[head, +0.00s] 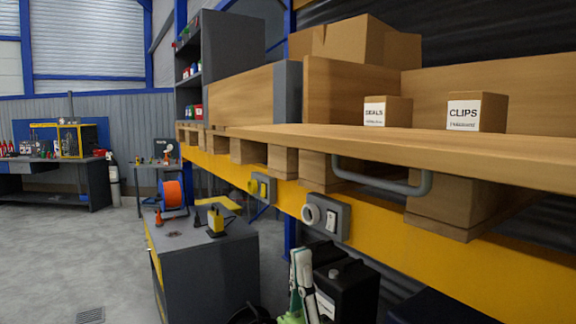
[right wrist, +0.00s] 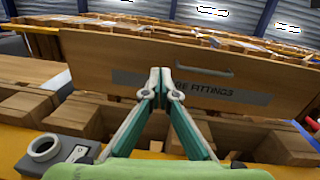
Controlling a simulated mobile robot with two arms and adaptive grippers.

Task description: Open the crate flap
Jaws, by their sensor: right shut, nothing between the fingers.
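The crate flap (head: 290,134) is a long wooden board in the head view, folded out nearly level from the open crate front, with its upper face showing. Its grey bar handle (head: 385,183) hangs along the near edge. In the right wrist view the flap (right wrist: 100,55) shows its outer face, with a grey label ending in "FITTINGS" and the handle (right wrist: 205,73). My right gripper (head: 301,254) is low, below the flap and apart from the handle. Its green and pale fingers (right wrist: 160,74) meet at the tips, empty. My left gripper is out of view.
Inside the crate stand small boxes marked SEALS (head: 397,111) and CLIPS (head: 491,112). A yellow beam (head: 400,236) with a grey switch box (head: 334,216) runs under the pallet. A grey cabinet (head: 215,265) stands at lower left; open floor (head: 60,240) lies beyond.

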